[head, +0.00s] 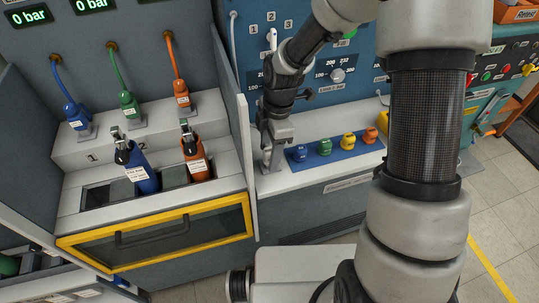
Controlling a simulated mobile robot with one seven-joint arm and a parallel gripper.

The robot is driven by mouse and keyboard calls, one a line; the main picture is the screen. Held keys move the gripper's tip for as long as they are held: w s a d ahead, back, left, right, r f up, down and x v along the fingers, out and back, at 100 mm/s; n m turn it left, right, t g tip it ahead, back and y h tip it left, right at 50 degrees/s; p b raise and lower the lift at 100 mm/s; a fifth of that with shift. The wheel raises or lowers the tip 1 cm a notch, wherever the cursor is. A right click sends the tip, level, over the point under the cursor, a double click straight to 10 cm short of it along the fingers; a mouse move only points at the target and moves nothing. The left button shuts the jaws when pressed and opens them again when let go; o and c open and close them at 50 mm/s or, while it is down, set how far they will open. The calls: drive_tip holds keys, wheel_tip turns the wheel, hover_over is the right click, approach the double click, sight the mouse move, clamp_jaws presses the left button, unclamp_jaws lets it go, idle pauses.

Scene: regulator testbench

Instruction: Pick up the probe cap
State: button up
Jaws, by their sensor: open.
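My gripper (272,152) points down at the left end of the white bench ledge, beside the blue strip (310,163). Its jaws are open and reach low, close to the ledge; contact with anything between them cannot be made out. I cannot clearly identify the probe cap; the gripper and wrist cover part of that spot. On the strip stand small coloured pieces: a blue one (299,153), a green one (324,147), a yellow one (348,140) and an orange one (370,135). They are right of my gripper and apart from it.
A grey partition (236,100) rises left of my gripper. Blue, green and orange hose connectors rest on the step behind. A blue control panel (345,50) stands behind the ledge.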

sight(270, 150)
drive_tip(key=c, duration=1.2)
drive_tip(key=shift+o, duration=0.2)
wheel_tip(270, 150, up, 10)
drive_tip(key=shift+r+p, duration=0.1)
drive_tip(key=shift+p, duration=0.8)
